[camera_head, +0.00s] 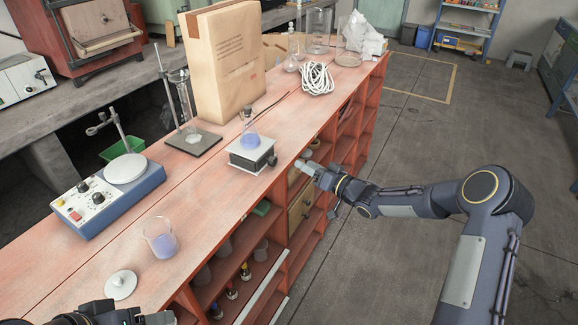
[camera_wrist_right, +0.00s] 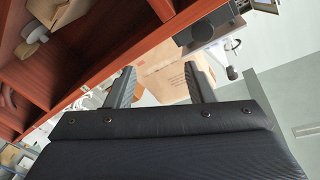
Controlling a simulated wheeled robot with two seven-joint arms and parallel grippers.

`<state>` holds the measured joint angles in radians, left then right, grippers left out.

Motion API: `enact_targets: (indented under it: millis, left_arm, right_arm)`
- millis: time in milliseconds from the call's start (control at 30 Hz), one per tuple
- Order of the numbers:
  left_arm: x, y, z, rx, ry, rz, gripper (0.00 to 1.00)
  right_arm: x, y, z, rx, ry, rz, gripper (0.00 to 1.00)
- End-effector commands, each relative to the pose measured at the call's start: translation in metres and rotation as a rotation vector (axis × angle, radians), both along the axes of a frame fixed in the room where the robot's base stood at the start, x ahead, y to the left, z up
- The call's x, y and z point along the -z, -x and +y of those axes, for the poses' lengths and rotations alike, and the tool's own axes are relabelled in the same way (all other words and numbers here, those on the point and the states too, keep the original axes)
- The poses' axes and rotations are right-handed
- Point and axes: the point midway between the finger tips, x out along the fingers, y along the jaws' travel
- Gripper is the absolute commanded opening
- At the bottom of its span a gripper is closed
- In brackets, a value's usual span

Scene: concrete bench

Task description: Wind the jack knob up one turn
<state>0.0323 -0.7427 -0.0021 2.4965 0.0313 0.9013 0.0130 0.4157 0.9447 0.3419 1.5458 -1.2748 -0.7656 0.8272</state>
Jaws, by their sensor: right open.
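The jack (camera_head: 247,158) is a low white and dark box on the red bench, with a flask (camera_head: 249,139) of bluish liquid on top. Its black knob (camera_head: 272,161) sticks out on the right side, towards the bench edge. My right gripper (camera_head: 304,167) is to the right of the knob, near the bench edge, and apart from it. In the right wrist view the gripper (camera_wrist_right: 160,78) is open with nothing between its fingers. A dark boxy shape there, beyond the right finger, looks like the jack (camera_wrist_right: 210,30). My left gripper (camera_head: 150,319) is partly in view at the bottom left.
A hotplate stirrer (camera_head: 108,196), a beaker (camera_head: 160,238) and a white lid (camera_head: 121,284) stand on the near bench. A large paper bag (camera_head: 225,65), a clamp stand (camera_head: 193,141) and coiled cable (camera_head: 317,78) are farther back.

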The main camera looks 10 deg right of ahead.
Motion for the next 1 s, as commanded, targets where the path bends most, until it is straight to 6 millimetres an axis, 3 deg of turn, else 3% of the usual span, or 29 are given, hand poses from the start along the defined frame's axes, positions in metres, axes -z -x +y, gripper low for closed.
enact_targets:
  millis: [100, 200, 300, 400, 533, 700, 800, 1000]
  left_arm:
    - [-0.013, 0.000, 0.000, 0.000, 0.000, 0.000, 0.61]
    - [-0.021, 0.000, 0.000, 0.000, 0.000, 0.000, 0.61]
    - [-0.028, 0.000, 0.000, 0.000, 0.000, 0.000, 0.61]
    - [-0.036, 0.000, 0.000, 0.000, 0.000, 0.000, 0.61]
    - [-0.044, 0.000, 0.000, 0.000, 0.000, 0.000, 0.61]
    - [-0.050, 0.000, 0.000, 0.000, 0.000, 0.000, 0.61]
    - [-0.051, 0.000, 0.000, 0.000, 0.000, 0.000, 0.61]
    - [-0.054, 0.000, 0.000, 0.000, 0.000, 0.000, 0.61]
  right_arm:
    - [0.029, -0.023, -0.032, 0.240, -0.202, 0.282, 0.49]
    - [0.065, -0.024, -0.046, 0.392, -0.409, 0.578, 0.49]
    - [0.093, -0.010, -0.041, 0.468, -0.637, 0.892, 0.49]
    - [0.102, 0.010, -0.020, 0.457, -0.893, 1.207, 0.49]
    - [0.075, 0.030, 0.012, 0.317, -1.236, 1.550, 0.49]
    - [0.018, 0.037, 0.025, 0.063, -1.575, 1.792, 0.49]
    - [-0.004, 0.036, 0.023, -0.038, -1.678, 1.845, 0.49]
    - [-0.013, 0.028, 0.034, -0.081, -1.717, 1.865, 0.49]
